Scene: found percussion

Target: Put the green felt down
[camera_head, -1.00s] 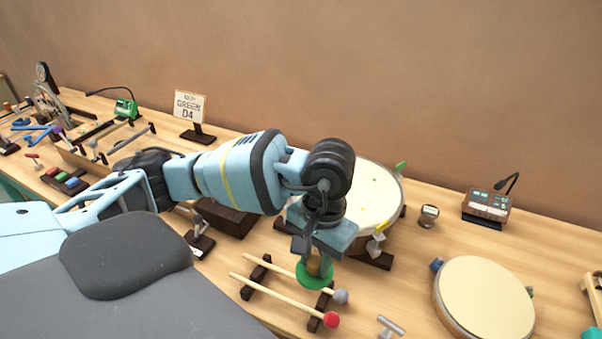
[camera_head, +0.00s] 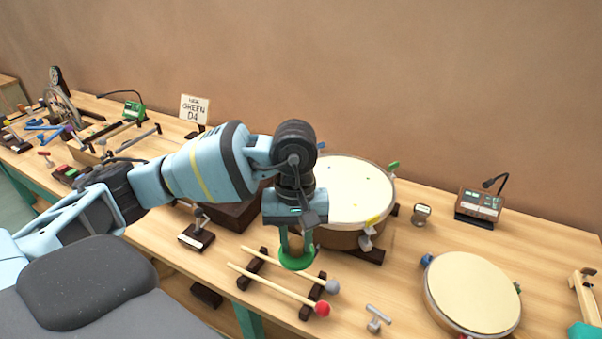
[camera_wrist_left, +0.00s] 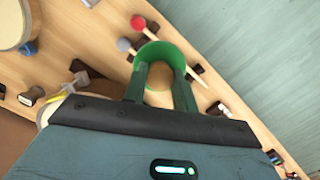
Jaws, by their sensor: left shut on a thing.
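The green felt (camera_head: 298,262) is a round, flat green piece at the tips of my left gripper (camera_head: 297,246). The fingers point down and are shut on it, above the mallet rack. It also shows in the left wrist view (camera_wrist_left: 172,50), where a tan round patch shows between the fingers; I cannot tell what that patch is. In the head view the felt overlaps the grey-headed mallet (camera_head: 332,287). The red-headed mallet (camera_head: 322,309) lies in front of it on the dark rack (camera_head: 245,281). I cannot tell how high the felt is. My right gripper is out of view.
A large drum (camera_head: 352,190) stands just behind my gripper. A second drum (camera_head: 472,293) is at the right. Bare table shows between the drums.

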